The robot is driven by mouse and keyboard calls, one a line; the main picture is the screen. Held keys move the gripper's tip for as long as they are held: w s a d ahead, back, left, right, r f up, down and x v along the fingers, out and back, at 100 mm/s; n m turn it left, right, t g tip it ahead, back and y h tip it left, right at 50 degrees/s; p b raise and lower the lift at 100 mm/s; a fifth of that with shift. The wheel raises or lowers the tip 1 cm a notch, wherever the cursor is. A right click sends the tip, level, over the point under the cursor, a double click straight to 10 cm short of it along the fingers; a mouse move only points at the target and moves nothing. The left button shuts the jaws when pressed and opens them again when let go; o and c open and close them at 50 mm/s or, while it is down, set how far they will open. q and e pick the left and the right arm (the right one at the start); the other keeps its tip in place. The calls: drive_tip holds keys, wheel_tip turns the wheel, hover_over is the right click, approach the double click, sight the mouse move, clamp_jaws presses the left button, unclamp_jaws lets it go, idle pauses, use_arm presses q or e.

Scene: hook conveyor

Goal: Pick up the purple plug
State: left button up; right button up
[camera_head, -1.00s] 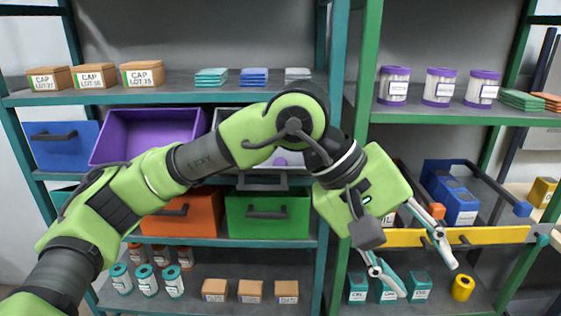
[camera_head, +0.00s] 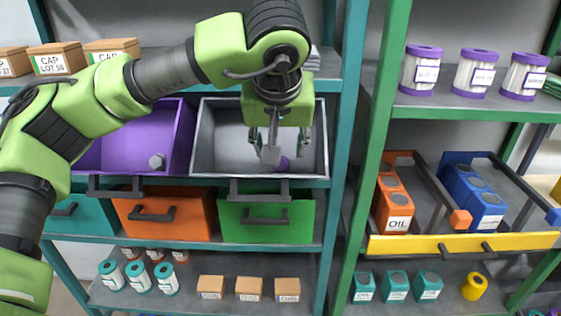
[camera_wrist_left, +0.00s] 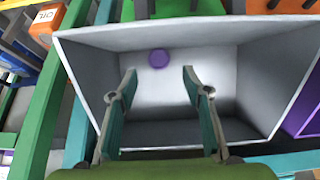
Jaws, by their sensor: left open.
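The purple plug (camera_head: 283,163) lies on the floor of the open grey drawer (camera_head: 210,150), partly hidden behind my gripper in the head view. In the left wrist view the round purple plug (camera_wrist_left: 159,58) lies near one wall of the drawer, just beyond the gap between my fingertips. My left gripper (camera_head: 279,142) points down over the grey drawer, fingers apart and empty. The left wrist view shows its open fingers (camera_wrist_left: 159,72) over the drawer floor, with the plug apart from them. My right gripper is in neither view.
The open purple drawer (camera_head: 183,135) with a grey hexagonal piece (camera_head: 157,162) stands left of the grey drawer. A green shelf post (camera_head: 372,150) stands to the right. Orange (camera_head: 170,217) and green (camera_head: 266,222) bins sit below. A shelf with boxes (camera_head: 112,48) runs above.

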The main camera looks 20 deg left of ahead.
sight(281, 165)
use_arm(q)
drive_tip(key=shift+p+x, duration=0.45)
drive_tip(key=shift+x, duration=0.55)
drive_tip(key=p+x, duration=0.1)
drive_tip(key=x, duration=0.2)
drive_tip(key=shift+w+f, duration=0.15)
drive_tip(key=shift+f, duration=0.1)
drive_tip(key=shift+w+a+f, duration=0.1)
drive_tip(key=shift+w+f, duration=0.05)
drive_tip(key=shift+f, duration=0.05)
drive_tip(key=c, duration=1)
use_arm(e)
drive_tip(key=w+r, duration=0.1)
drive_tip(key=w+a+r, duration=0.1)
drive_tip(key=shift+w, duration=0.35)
